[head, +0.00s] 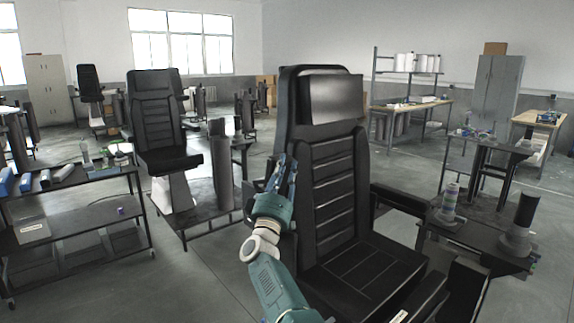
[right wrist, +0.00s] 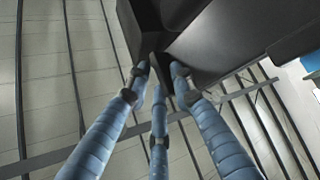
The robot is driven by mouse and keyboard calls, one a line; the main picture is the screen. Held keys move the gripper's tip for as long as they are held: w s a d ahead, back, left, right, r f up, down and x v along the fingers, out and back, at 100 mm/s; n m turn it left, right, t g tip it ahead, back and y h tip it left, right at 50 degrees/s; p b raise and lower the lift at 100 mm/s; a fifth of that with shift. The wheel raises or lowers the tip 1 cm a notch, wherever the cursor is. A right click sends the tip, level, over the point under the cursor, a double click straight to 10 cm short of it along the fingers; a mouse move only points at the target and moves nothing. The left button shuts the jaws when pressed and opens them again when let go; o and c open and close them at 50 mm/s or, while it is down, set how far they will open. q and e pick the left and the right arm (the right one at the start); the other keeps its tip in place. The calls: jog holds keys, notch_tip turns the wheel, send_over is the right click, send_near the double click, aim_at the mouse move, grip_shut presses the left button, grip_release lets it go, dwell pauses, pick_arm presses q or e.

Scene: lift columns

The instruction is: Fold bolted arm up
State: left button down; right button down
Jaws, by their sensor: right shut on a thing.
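A black padded chair (head: 330,175) with a headrest stands large in the middle of the head view. One of its arms (head: 402,199) sticks out level on the right side of the backrest. My right gripper (head: 284,172) is at the left edge of the backrest, its blue fingers pointing up. In the right wrist view its three fingers (right wrist: 163,78) close on a dark part (right wrist: 135,30), which looks like the chair's other arm; the fingers and backrest hide most of it in the head view. My left gripper is not in view.
A dark cart (head: 480,235) with cylindrical parts stands right of the chair. A shelf cart (head: 75,190) with bottles and boxes is at the left. Another black chair (head: 155,115) stands behind. Open grey floor (head: 200,275) lies at the lower left.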

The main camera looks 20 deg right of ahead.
jog(key=shift+w+r+n+p, duration=0.15)
jog(key=shift+w+r+p, duration=0.05)
jog(key=shift+r, duration=0.25)
jog(key=shift+w+r+n+p, duration=0.15)
jog(key=shift+w+r+p, duration=0.05)
jog(key=shift+r, duration=0.25)
jog(key=c, duration=1.7)
grip_release()
jog(key=shift+o, duration=0.2)
jog(key=shift+s+d, duration=0.1)
jog(key=shift+d, duration=0.05)
jog(key=shift+f, duration=0.25)
jog(key=v, duration=0.7)
jog(key=shift+s+a+f, duration=0.15)
jog(key=shift+a+f, duration=0.05)
jog(key=shift+a, duration=0.05)
